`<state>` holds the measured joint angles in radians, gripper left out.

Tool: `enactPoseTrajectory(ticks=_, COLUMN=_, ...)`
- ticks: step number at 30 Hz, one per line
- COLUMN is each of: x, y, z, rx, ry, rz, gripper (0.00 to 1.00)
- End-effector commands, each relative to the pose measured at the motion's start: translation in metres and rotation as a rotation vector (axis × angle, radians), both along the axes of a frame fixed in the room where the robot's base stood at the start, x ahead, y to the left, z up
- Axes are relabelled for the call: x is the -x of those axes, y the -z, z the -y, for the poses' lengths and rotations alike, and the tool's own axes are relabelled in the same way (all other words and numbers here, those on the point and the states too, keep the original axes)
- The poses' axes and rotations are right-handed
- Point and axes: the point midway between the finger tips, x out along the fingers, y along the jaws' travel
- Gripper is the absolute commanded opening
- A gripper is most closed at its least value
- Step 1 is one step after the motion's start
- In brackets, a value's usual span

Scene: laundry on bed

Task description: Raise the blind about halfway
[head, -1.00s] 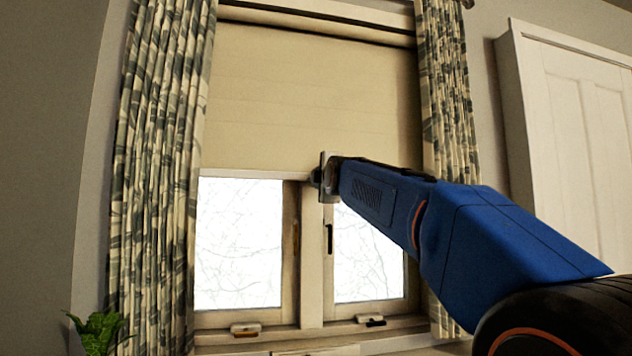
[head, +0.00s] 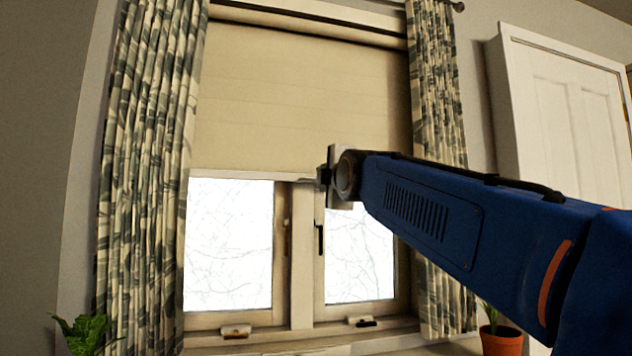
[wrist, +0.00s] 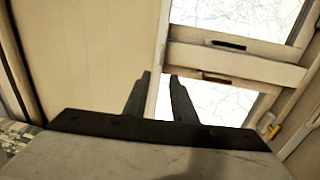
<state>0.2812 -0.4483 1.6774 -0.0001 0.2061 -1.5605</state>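The cream blind (head: 300,100) hangs down over the upper half of the window, its bottom rail (head: 235,175) about midway down the frame. My gripper (head: 322,178) is at the rail's height, right of the middle of the window. In the wrist view the two dark fingers of my gripper (wrist: 160,75) stand apart with a gap between them. The blind (wrist: 90,60) fills the left there, and its bottom edge runs between the fingertips in the picture. I cannot tell whether either finger touches the rail. My arm hides the rail's right part in the head view.
Patterned curtains hang at the left (head: 150,170) and right (head: 437,100) of the window. Below the blind are two glass panes (head: 228,245) with handles. A potted plant (head: 500,340) stands at lower right, another plant (head: 85,330) at lower left. A white door (head: 570,110) is at right.

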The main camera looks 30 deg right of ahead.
Motion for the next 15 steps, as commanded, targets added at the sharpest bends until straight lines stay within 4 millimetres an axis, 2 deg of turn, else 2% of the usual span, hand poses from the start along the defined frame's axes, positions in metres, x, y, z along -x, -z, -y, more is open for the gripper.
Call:
enactPoseTrajectory(ticks=6, x=0.018, y=0.002, z=-0.006, rx=0.000, ry=0.000, rz=0.001, gripper=0.24)
enactPoseTrajectory(ticks=15, x=0.022, y=0.003, z=-0.007, rx=0.000, ry=0.000, rz=0.000, gripper=0.24)
